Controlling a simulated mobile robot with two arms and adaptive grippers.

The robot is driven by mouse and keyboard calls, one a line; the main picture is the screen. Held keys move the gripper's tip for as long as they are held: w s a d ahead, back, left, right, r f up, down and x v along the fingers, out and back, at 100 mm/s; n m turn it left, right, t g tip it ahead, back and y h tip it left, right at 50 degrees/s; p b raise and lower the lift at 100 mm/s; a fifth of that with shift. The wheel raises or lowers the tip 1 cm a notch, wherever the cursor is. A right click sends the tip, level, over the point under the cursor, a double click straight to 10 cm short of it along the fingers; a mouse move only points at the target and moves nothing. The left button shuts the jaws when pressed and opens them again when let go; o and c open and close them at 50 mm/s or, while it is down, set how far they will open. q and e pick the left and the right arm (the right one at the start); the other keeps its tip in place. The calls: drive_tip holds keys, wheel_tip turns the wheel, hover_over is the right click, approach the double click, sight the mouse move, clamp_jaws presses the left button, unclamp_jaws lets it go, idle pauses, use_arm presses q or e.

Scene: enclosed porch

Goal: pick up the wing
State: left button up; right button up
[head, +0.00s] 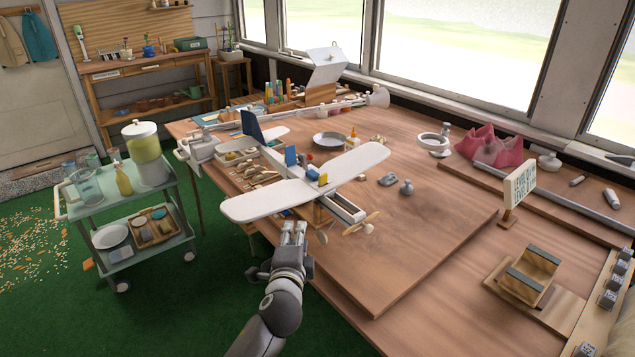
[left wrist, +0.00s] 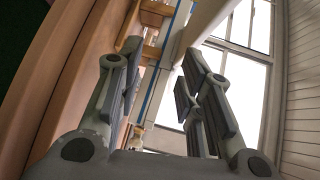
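The white wing (head: 350,166) is a long flat panel with rounded ends. It lies across the model airplane, over its fuselage (head: 340,205), at the table's left edge. A blue and yellow part sits at the wing's middle. The plane's blue tail fin (head: 253,126) points up behind it. My left gripper (head: 293,229) is just in front of and below the wing's left half, apart from it. Its fingers (left wrist: 158,95) stand open and empty in the left wrist view. Pale long parts show beyond them there; I cannot tell which is the wing. My right gripper is out of view.
A propeller (head: 361,225) stands at the plane's nose. A grey bowl (head: 329,140), small tools and a sign (head: 519,186) are on the table. A green cart (head: 110,205) stands at left.

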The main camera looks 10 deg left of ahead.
sight(307, 195)
use_arm(q)
drive_tip(key=w+r, duration=0.1)
drive_tip(key=w, duration=0.1)
drive_tip(key=w+r+m, duration=0.1)
drive_tip(key=w, duration=0.1)
drive_tip(key=w+r+m+t, duration=0.1)
drive_tip(key=w, duration=0.1)
drive_tip(key=shift+w+d, duration=0.2)
drive_tip(key=shift+w, duration=0.2)
drive_tip(key=shift+w+a, duration=0.15)
drive_tip(key=shift+w, duration=0.5)
drive_tip(key=w, duration=0.4)
drive_tip(key=shift+w+a+f, duration=0.3)
drive_tip(key=shift+w+a, duration=0.05)
drive_tip(key=shift+w, duration=0.05)
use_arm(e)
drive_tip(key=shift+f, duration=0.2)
use_arm(q)
clamp_jaws()
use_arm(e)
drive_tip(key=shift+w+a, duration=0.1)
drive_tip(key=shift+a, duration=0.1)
